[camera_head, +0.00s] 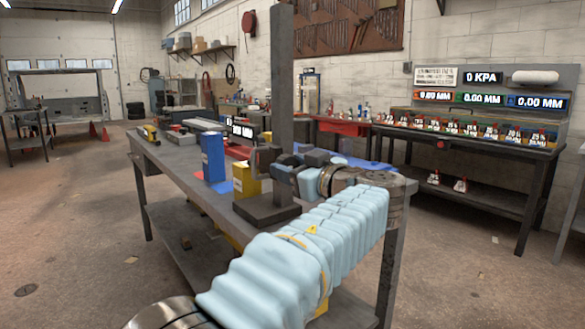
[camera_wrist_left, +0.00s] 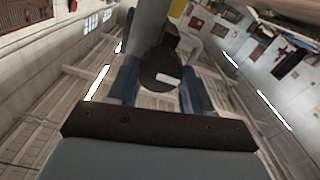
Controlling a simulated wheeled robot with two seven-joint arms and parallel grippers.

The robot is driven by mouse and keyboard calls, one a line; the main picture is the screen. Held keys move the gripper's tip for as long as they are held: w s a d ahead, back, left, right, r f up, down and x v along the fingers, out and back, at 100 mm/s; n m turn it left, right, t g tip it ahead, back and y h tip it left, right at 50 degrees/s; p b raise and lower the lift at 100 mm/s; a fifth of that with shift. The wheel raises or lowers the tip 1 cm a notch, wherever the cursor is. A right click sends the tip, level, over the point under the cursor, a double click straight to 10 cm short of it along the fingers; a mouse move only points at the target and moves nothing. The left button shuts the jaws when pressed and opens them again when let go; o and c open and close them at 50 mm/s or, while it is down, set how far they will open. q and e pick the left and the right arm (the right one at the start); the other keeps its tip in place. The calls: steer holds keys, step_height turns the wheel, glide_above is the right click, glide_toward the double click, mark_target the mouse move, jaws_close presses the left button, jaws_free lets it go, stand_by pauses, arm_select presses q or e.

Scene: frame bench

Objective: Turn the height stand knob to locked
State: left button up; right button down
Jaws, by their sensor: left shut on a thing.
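The height stand is a tall grey post (camera_head: 282,85) on a dark square base (camera_head: 266,209), standing upright on the bench. A dark clamp block (camera_head: 264,158) sits low on the post. In the left wrist view the knob (camera_wrist_left: 160,70) is dark and round with a short white mark, in front of the post (camera_wrist_left: 151,22). My left gripper (camera_head: 283,166) reaches the stand from the right. Its two blue fingers (camera_wrist_left: 160,88) lie on either side of the knob and are shut on it. The head view hides most of the knob. My right gripper is not in view.
On the grey bench (camera_head: 172,163), a blue box (camera_head: 213,157) and a yellow block (camera_head: 246,178) stand left of the post. Several smaller tools lie farther back. A second bench (camera_head: 470,143) with displays stands at right.

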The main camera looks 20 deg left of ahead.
arm_select(q)
steer(key=shift+m, duration=0.3)
steer(key=m+b, duration=0.1)
steer(key=m, duration=0.2)
steer(key=shift+f+m+b, duration=0.1)
steer(key=shift+m+b, duration=0.2)
steer(key=shift+b, duration=0.1)
steer(key=m, duration=0.2)
steer(key=shift+w+d+m, duration=0.1)
steer(key=shift+m, duration=0.3)
steer(key=m, duration=0.2)
steer(key=shift+m, duration=0.3)
steer(key=m, duration=0.3)
steer(key=shift+m, duration=0.3)
steer(key=shift+m+p, duration=0.95)
steer(key=shift+m, duration=1.35)
steer(key=shift+f, duration=0.1)
